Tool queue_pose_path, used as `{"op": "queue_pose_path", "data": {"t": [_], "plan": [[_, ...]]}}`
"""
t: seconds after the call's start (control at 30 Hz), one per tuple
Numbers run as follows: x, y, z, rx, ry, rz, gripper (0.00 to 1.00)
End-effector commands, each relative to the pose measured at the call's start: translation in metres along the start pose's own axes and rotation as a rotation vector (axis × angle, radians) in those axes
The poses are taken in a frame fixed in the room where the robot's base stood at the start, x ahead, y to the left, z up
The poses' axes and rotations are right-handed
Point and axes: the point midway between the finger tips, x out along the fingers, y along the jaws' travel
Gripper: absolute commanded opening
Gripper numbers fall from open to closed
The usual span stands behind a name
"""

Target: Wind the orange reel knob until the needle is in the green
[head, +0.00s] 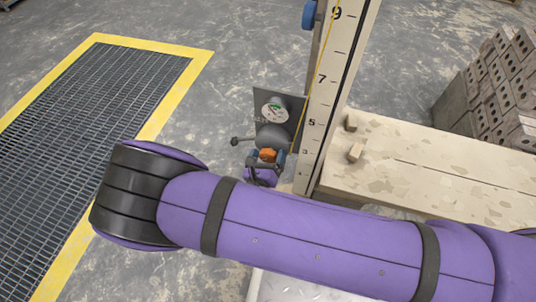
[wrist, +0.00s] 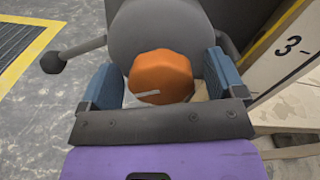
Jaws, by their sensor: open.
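A white line marks the knob's face. My gripper (wrist: 160,88) is open, with one blue finger on each side of the knob; a gap shows on both sides. In the head view the knob (head: 268,155) shows small between the fingers of my gripper (head: 265,160). The round dial (head: 274,109) is on a grey plate (head: 258,98) above the reel. It shows a green part, but the needle is too small to read.
A crank handle with a dark ball (head: 235,141) sticks out left of the reel. A tall numbered post (head: 335,80) stands right of it, beside a stained board (head: 430,165) with small blocks. Grey bricks (head: 500,80) are stacked farther right. A yellow-edged floor grate (head: 90,85) lies left.

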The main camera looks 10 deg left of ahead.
Motion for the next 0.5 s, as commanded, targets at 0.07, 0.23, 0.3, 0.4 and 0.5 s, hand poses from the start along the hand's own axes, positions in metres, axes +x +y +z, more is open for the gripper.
{"op": "queue_pose_path", "data": {"t": [0.07, 0.23, 0.3, 0.4, 0.5], "plan": [[0.0022, -0.0001, 0.0000, 0.000, 0.000, -0.001, 0.89], [0.0026, -0.0001, 0.0000, 0.000, 0.000, 0.000, 0.89], [0.0025, -0.0001, 0.0000, 0.001, 0.000, 0.000, 0.89], [0.0024, -0.0001, 0.0000, 0.001, 0.000, 0.000, 0.66], [0.0024, 0.0000, 0.0001, 0.001, 0.000, 0.000, 0.43]]}}
